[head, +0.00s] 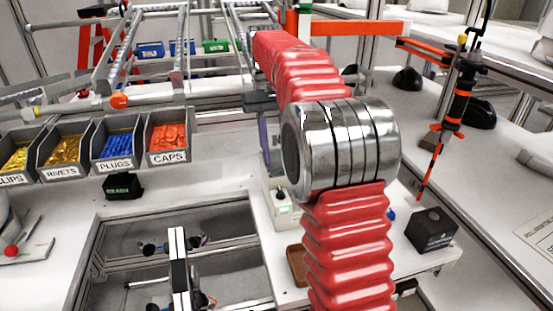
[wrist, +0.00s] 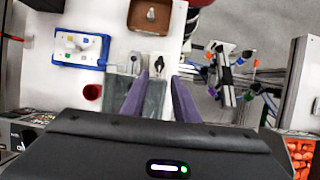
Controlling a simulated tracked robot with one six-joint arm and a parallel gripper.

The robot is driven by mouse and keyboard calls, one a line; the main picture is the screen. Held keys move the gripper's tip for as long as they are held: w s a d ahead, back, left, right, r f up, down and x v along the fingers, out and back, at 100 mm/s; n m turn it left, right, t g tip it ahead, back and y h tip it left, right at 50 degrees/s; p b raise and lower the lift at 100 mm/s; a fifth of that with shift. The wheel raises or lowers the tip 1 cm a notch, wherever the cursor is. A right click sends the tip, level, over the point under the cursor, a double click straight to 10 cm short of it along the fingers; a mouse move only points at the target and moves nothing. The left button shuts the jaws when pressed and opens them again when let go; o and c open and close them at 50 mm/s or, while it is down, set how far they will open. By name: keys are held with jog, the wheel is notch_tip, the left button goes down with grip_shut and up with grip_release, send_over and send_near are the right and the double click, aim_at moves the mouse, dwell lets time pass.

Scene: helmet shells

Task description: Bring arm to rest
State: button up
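My arm, in red ribbed sleeves with a shiny metal joint, rises through the middle of the head view and bends away toward the back. My gripper (wrist: 157,80) shows in the wrist view as two purple fingers set well apart, pointing down over the white worktop. I see nothing held between them. A grey plate or block (wrist: 152,98) lies beneath the fingers; its contact with them cannot be told. In the head view only a purple finger edge (head: 264,138) shows beside the arm, and the arm hides much behind it.
Bins of clips, rivets, blue plugs (head: 117,145) and orange caps (head: 169,140) stand at left. A black box (head: 431,229) is at right, near a hanging screwdriver (head: 455,108). A brown tray (wrist: 150,17) and a blue-edged board (wrist: 80,48) lie on the worktop.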

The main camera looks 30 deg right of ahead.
dwell(0.6)
jog(key=s+a+n+t+h, duration=0.1)
jog(key=s+a+t, duration=0.4)
jog(key=s+a, duration=0.5)
jog(key=s+a+f+n+t, duration=0.1)
jog(key=s+f+t, duration=0.4)
jog(key=s+f, duration=0.3)
jog(key=s, duration=0.3)
jog(key=shift+s+a, duration=0.3)
jog(key=shift+s, duration=0.05)
dwell(2.0)
